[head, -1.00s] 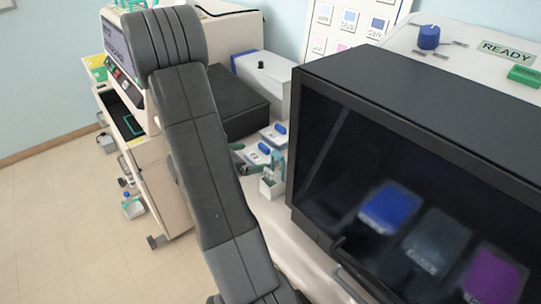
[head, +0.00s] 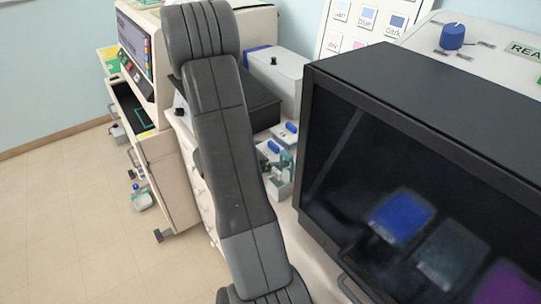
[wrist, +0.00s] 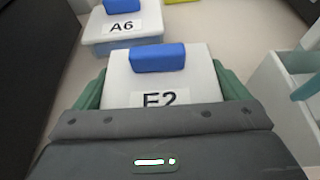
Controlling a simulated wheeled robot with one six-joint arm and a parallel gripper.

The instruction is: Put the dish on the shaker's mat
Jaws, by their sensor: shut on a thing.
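The dish in my gripper (wrist: 165,100) has a white lid (wrist: 188,78), a blue knob (wrist: 158,57) and a partly covered label that seems to read E2. In the wrist view my green fingers are shut on its two sides. Its near part is hidden by the gripper body. Another dish (wrist: 123,28), labelled A6, stands just beyond it, apart from it. In the head view the held dish's blue knob (head: 273,146) shows beside my arm, which hides most of the gripper. I cannot tell the shaker's mat for sure in these views.
A large dark-fronted cabinet (head: 420,130) is to the right. An open drawer (head: 128,108) with a green-outlined dark inside is at far left.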

